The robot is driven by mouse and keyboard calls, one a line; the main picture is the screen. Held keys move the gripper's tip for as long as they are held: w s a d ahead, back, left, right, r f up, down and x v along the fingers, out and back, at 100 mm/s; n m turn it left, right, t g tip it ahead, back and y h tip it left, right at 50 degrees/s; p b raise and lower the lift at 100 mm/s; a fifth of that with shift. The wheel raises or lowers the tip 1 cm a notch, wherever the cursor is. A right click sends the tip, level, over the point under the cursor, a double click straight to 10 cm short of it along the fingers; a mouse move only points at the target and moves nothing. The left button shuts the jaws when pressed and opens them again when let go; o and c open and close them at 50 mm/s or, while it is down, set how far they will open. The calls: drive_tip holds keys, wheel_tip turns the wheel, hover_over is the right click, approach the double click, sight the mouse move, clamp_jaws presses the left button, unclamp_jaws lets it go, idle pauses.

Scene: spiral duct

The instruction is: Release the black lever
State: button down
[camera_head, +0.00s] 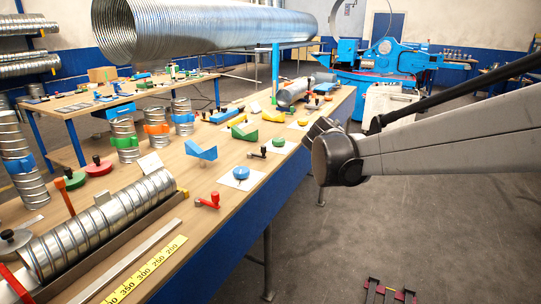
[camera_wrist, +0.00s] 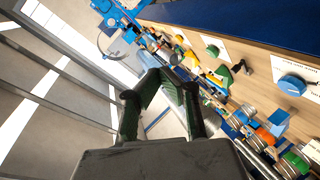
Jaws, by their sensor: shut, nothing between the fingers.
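A small black lever (camera_head: 257,152) stands on the wooden bench, just right of the blue angled piece. What looks like the same black lever shows in the wrist view (camera_wrist: 241,67), beside a green part. I cannot tell its exact shape at this size.
The long bench (camera_head: 228,226) carries metal duct pieces, a red lever (camera_head: 208,201), a green disc (camera_head: 279,142) and a blue disc (camera_head: 241,173) on white cards. A large spiral duct (camera_head: 200,30) hangs above. The floor right of the bench (camera_head: 400,215) is mostly clear.

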drive_tip(key=w+a+f+n+t+y+b, duration=0.1)
drive_tip(key=w+a+f+n, duration=0.2)
drive_tip(key=w+a+f, duration=0.3)
drive_tip(key=w+a+f+n+t+y+b, duration=0.1)
drive_tip(key=w+a+f+n, duration=0.3)
drive_tip(key=a, duration=0.5)
drive_tip(key=w+a+f+n+t+y+b, duration=0.1)
drive_tip(key=w+a+f+n+t+y, duration=0.1)
drive_tip(key=w+a+f, duration=0.6)
drive_tip(key=shift+w+a+f+n+y+b, duration=0.1)
drive_tip(key=shift+f+n+y+b, duration=0.1)
drive_tip(key=shift+f+n+y, duration=0.3)
drive_tip(key=shift+w+a+f+n+y+b, duration=0.15)
drive_tip(key=shift+f+n, duration=0.15)
drive_tip(key=shift+f, duration=0.4)
drive_tip(key=shift+s, duration=0.1)
drive_tip(key=w, duration=0.6)
drive_tip(key=w+a, duration=0.1)
drive_tip(key=w, duration=0.3)
